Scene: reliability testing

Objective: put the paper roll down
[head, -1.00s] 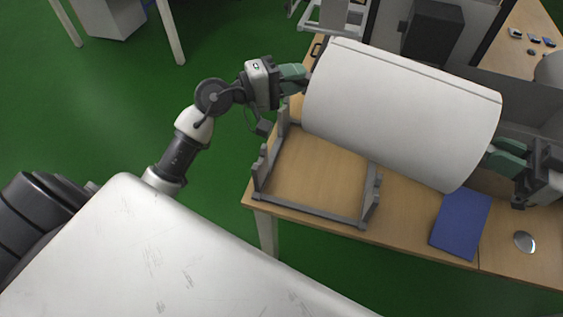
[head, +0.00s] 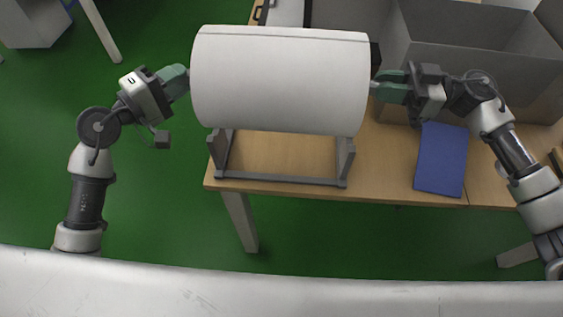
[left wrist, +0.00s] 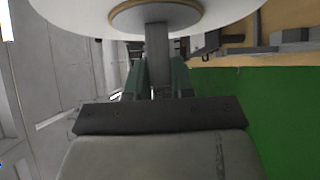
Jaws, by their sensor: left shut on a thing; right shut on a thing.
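The paper roll (head: 280,82) is a large white cylinder, held level between my two grippers in the head view. My left gripper (head: 184,80) is shut at its left end, and my right gripper (head: 377,86) is shut at its right end. In the left wrist view the left gripper (left wrist: 158,85) grips a grey bar that sticks out of the brown core in the end of the paper roll (left wrist: 80,15). A grey stand (head: 280,181) with upright supports is on the table below the roll. The roll hides its rear part, and whether they touch is unclear.
The wooden table (head: 385,165) carries a blue folder or book (head: 441,160) right of the stand. A large grey bin (head: 480,50) stands behind my right gripper. Green floor (head: 320,225) is free in front and to the left.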

